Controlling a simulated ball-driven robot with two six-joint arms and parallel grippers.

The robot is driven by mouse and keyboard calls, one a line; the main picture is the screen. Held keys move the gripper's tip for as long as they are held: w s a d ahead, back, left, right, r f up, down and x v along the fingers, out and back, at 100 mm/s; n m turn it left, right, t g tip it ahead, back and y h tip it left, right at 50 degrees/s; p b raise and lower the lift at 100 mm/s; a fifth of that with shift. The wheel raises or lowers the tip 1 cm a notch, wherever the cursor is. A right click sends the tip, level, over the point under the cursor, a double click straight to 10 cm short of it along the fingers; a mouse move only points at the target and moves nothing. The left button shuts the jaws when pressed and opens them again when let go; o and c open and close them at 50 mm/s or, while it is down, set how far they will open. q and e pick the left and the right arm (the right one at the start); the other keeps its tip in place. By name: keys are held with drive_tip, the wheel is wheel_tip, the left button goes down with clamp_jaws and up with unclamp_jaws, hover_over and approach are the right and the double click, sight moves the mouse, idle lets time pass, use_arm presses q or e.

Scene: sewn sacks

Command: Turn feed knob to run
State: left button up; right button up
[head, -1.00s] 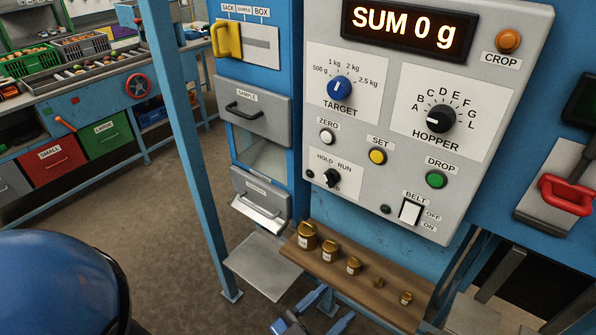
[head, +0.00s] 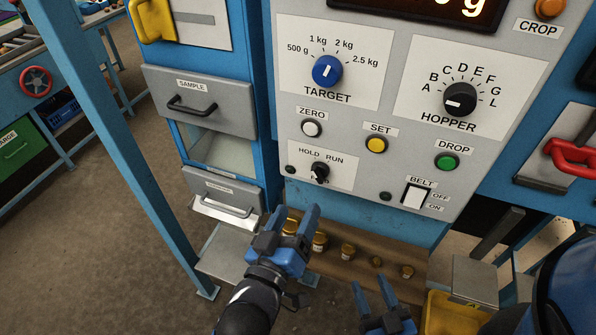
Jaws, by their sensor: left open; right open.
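The feed knob (head: 320,172) is a small black knob on a white plate, low on the grey control panel (head: 390,180). HOLD is printed at its upper left and RUN at its upper right. Its pointer is too small to read surely. My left gripper (head: 297,212) is open and empty, below and slightly left of the knob in the picture, apart from it. My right gripper (head: 369,284) is open and empty, lower and further right, near the bottom edge.
A blue post (head: 120,150) stands at left. A yellow bin (head: 446,316) is at lower right. The ZERO button (head: 312,128) sits above the knob.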

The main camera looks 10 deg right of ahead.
sight(315, 176)
use_arm(q)
drive_tip(key=p+x, duration=0.3)
drive_tip(key=x, duration=0.7)
drive_tip(key=shift+d, duration=0.2)
drive_tip(key=shift+w+d, duration=0.15)
drive_tip(key=shift+w, duration=0.15)
drive_tip(key=c, duration=1)
